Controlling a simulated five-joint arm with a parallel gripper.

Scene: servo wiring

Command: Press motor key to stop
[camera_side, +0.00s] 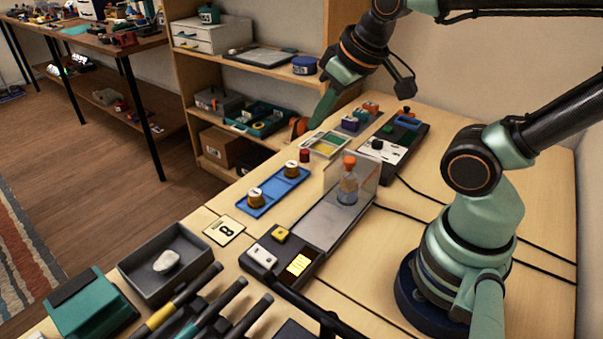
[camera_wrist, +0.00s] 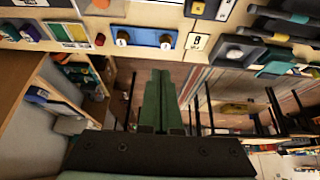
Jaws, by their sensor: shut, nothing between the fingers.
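A dark control box (camera_side: 283,256) stands on the near half of the table in the side view. It has a yellow key (camera_side: 280,234), a pale key (camera_side: 262,256) and a lit yellow panel. In the wrist view, the yellow key (camera_wrist: 197,8) shows at the top edge, with the pale key (camera_wrist: 225,8) beside it. I cannot read which key is the motor key. My gripper (camera_side: 318,122) is at the far edge of the table, well away from the box. In the wrist view, my gripper (camera_wrist: 160,74) is shut and empty, touching nothing.
A bottle with an orange cap (camera_side: 348,182) stands on a grey strip by a clear panel (camera_side: 362,175). A blue tray (camera_side: 278,192) holds two knobs. A number card (camera_side: 224,230) and a dark tray (camera_side: 143,270) lie nearer. Shelves stand behind.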

